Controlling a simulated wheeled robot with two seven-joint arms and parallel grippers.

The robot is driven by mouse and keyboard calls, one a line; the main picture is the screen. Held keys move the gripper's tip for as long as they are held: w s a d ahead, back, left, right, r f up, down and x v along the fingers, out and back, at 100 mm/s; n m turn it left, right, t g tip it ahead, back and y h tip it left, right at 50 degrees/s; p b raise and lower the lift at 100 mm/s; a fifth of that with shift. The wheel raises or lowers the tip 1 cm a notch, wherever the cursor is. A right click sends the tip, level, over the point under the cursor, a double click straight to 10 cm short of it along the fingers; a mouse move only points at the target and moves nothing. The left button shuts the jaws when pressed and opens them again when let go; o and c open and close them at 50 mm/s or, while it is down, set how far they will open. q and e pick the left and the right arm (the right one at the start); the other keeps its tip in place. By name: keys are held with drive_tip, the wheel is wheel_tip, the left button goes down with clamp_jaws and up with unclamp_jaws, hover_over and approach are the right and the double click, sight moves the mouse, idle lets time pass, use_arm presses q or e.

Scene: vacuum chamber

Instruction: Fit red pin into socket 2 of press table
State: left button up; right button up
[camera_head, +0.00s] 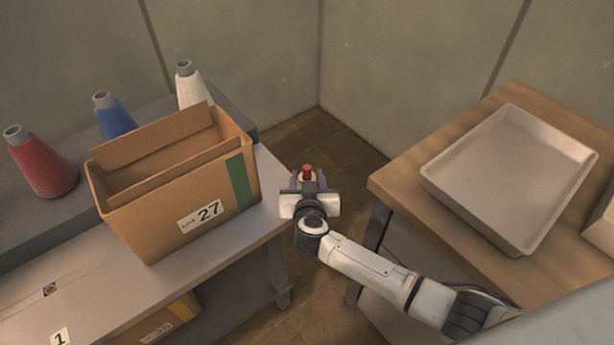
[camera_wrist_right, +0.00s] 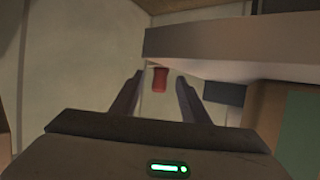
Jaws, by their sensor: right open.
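A small red pin (camera_head: 307,169) shows just beyond my right gripper (camera_head: 308,182), over the gap between the two tables. In the right wrist view the red pin (camera_wrist_right: 160,79) appears between the two fingertips, with space on both sides. What supports the pin cannot be told. The right gripper is open. The left grey table (camera_head: 25,322) has a small dark socket (camera_head: 50,289) near a tag marked 1 (camera_head: 60,338). No socket marked 2 shows; the carton hides part of that tabletop. My left gripper is out of view.
An open carton labelled LOT 27 (camera_head: 205,214) stands on the left table. Red (camera_head: 42,164), blue (camera_head: 115,115) and white (camera_head: 190,86) cones stand behind it. A wooden table (camera_head: 410,185) at right bears a shallow tray (camera_head: 530,245). Another carton (camera_head: 160,325) sits below the left tabletop.

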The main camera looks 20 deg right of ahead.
drive_tip(key=shift+w, duration=0.1)
clamp_jaws()
